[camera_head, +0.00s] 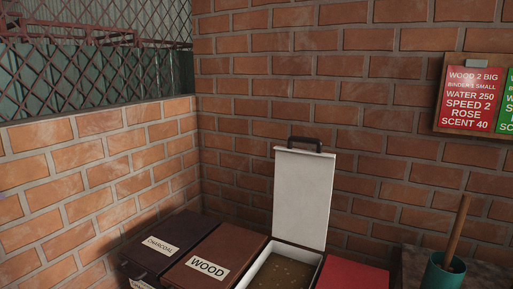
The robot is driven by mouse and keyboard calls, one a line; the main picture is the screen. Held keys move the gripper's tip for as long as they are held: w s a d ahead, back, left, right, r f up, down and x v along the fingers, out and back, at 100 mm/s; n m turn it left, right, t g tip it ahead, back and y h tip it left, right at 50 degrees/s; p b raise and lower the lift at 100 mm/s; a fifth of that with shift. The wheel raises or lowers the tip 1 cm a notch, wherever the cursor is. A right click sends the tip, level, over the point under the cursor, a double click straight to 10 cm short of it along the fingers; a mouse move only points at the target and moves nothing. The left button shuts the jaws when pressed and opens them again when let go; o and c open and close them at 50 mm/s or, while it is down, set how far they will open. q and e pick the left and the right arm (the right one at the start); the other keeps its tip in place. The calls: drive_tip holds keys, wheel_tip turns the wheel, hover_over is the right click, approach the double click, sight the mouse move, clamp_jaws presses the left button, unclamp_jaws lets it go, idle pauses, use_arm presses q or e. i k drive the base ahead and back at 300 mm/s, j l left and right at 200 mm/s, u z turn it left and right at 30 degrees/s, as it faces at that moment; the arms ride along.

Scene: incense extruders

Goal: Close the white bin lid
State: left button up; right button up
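The white bin (316,262) stands low in the middle of the head view, with brown contents inside. Its white lid (302,197) is open and stands upright against the brick wall. A dark handle (304,143) sits at the top edge of the raised lid. The bin's lower front is cut off by the picture edge. Neither of my grippers shows in this view.
Closed bins labelled CHARCOAL (147,241) and WOOD (214,255) stand left of the white bin. A red bin (350,274) is close on its right. Further right, a green pot (442,272) holds a wooden stick. Brick walls stand behind and left.

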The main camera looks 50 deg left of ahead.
sight(304, 178)
drive_tip(key=i+j+u, duration=0.1)
drive_tip(key=u, duration=0.3)
drive_tip(key=i+j+u, duration=0.1)
drive_tip(key=u, duration=0.3)
drive_tip(key=i+j+u, duration=0.1)
drive_tip(key=u, duration=0.25)
drive_tip(key=j+u, duration=0.15)
drive_tip(key=i+j, duration=0.05)
drive_tip(key=j, duration=0.05)
